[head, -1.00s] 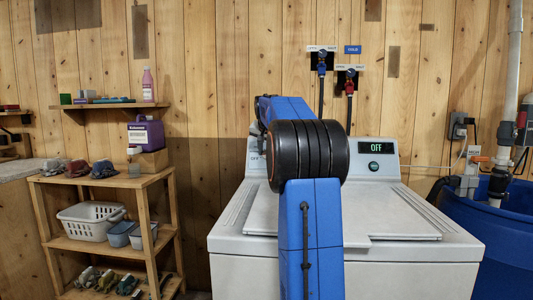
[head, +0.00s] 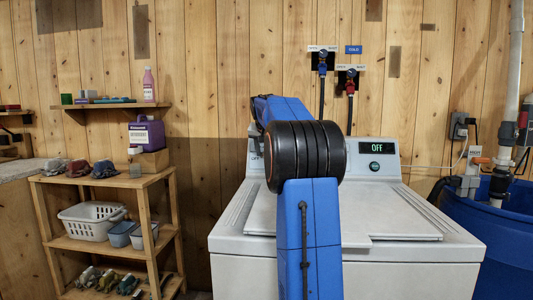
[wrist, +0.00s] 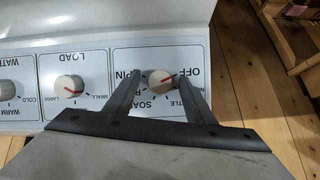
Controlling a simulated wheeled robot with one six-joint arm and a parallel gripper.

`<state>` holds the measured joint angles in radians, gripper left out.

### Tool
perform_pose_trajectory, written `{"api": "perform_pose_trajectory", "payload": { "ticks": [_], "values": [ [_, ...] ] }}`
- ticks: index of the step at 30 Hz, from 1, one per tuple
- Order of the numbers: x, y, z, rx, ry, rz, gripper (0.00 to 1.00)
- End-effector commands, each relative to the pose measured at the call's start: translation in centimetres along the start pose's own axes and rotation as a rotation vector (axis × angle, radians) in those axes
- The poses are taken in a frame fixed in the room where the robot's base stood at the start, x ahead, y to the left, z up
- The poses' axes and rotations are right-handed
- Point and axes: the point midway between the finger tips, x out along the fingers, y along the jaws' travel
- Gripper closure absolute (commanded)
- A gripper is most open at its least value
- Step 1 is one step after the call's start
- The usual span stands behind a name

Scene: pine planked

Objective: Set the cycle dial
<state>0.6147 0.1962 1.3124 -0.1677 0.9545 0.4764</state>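The cycle dial (wrist: 160,82) is a round pale knob with a red pointer line on the washer's control panel (wrist: 118,60). In the wrist view the panel appears upside down, and the pointer is toward the OFF label. My gripper (wrist: 161,76) is open, with one dark finger on each side of the dial. Narrow gaps seem to show between fingers and knob. The fingers cover part of the labels around it. In the head view my arm hides the dial and gripper. The washer's display (head: 377,148) reads OFF.
The load dial (wrist: 69,87) and the water dial (wrist: 8,91) sit beside the cycle dial on the panel. The white washer (head: 400,245) stands between a wooden shelf unit (head: 105,178) at left and a blue tub (head: 480,235) at right.

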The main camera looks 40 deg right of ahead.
Motion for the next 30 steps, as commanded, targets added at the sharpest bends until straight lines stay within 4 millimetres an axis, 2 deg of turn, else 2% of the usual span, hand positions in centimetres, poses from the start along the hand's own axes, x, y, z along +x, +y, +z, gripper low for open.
{"api": "perform_pose_trajectory", "payload": {
  "ticks": [8,13,30],
  "values": [
    [-0.2,0.0,-0.1,0.0,0.003,-0.002,0.51],
    [-1.5,-0.1,-0.2,0.0,0.005,-0.003,0.51],
    [-12.4,-0.1,-0.1,0.0,0.004,-0.003,0.51]
  ]
}}
